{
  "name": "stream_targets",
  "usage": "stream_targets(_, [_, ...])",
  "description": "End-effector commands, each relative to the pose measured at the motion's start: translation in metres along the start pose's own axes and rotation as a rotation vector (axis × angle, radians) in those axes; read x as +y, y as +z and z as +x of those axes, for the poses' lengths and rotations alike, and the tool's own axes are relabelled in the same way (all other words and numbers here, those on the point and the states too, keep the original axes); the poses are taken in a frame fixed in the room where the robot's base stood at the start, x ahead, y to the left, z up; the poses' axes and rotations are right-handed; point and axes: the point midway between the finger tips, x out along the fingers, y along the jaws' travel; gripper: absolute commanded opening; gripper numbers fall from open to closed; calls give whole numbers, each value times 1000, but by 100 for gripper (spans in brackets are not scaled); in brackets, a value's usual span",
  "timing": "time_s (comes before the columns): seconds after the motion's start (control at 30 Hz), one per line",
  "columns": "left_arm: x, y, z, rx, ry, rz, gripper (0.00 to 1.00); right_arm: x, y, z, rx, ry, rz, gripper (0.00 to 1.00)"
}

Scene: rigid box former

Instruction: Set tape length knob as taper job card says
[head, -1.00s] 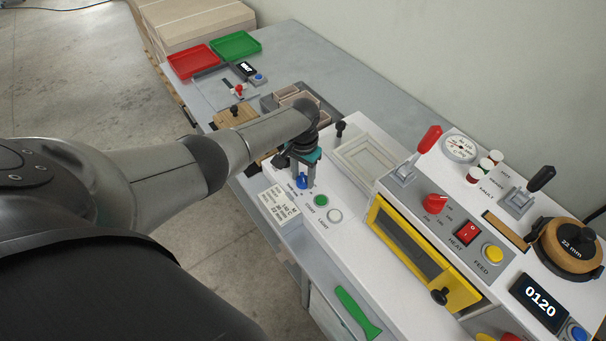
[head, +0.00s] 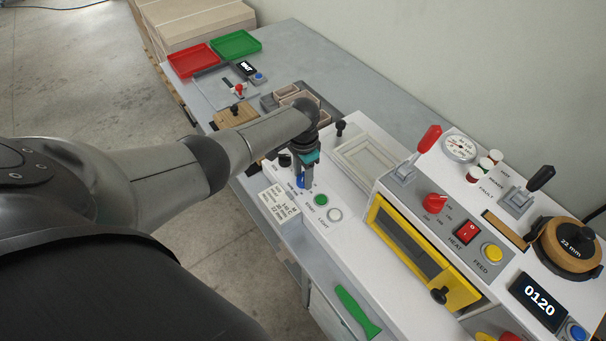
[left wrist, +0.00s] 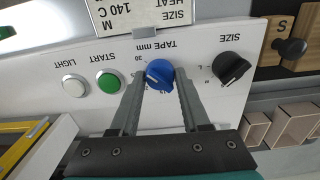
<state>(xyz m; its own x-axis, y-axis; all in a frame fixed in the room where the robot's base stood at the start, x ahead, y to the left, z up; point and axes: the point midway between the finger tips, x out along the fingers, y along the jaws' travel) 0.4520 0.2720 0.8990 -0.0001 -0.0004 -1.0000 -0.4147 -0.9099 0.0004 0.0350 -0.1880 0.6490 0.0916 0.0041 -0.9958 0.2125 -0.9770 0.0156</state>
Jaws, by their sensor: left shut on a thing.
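The blue tape length knob (left wrist: 159,72) sits on the white panel under the label "TAPE mm". In the head view the knob (head: 301,183) is mostly covered by my gripper. My left gripper (left wrist: 160,84) is shut on the knob, one finger on each side; it comes down from above in the head view (head: 303,178). A "30" mark shows beside the knob; other scale marks are partly hidden, and I cannot tell the exact setting. The job card (head: 280,202) lies beside the panel. In the left wrist view the card (left wrist: 143,12) is cut off, showing "SIZE M" and "HEAT 140 C".
The black SIZE knob (left wrist: 232,68) is close to one finger. The green START button (left wrist: 109,82) and white LIGHT button (left wrist: 74,86) are on the other side. The heater unit with its red knob (head: 435,203) and yellow-framed door (head: 418,253) stands to the right.

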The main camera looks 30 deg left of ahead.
Motion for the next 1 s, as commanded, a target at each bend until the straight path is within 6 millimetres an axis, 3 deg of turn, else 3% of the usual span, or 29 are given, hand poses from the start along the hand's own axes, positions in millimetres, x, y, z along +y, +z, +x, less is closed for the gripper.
stream_targets(0.13, [0, 0, 0, 0, 0, 3, 0, 0, 0, 0, 0, 0, 0, 50])
stream_targets(0.17, [0, 0, 0, 0, 0, 3, 49, 0, 0, 0, 0, 0, 0, 50])
stream_targets(0.4, [0, 0, 0, 0, 0, 1, 76, 0, 0, 0, 0, 0, 0, 50])
stream_targets(0.77, [0, 0, -5, 1, 0, 0, 77, 0, 0, -2, 0, 0, 0, 50])
stream_targets(1.0, [0, -1, -39, 3, -2, 2, 77, 0, -1, -15, 0, 0, 0, 50])
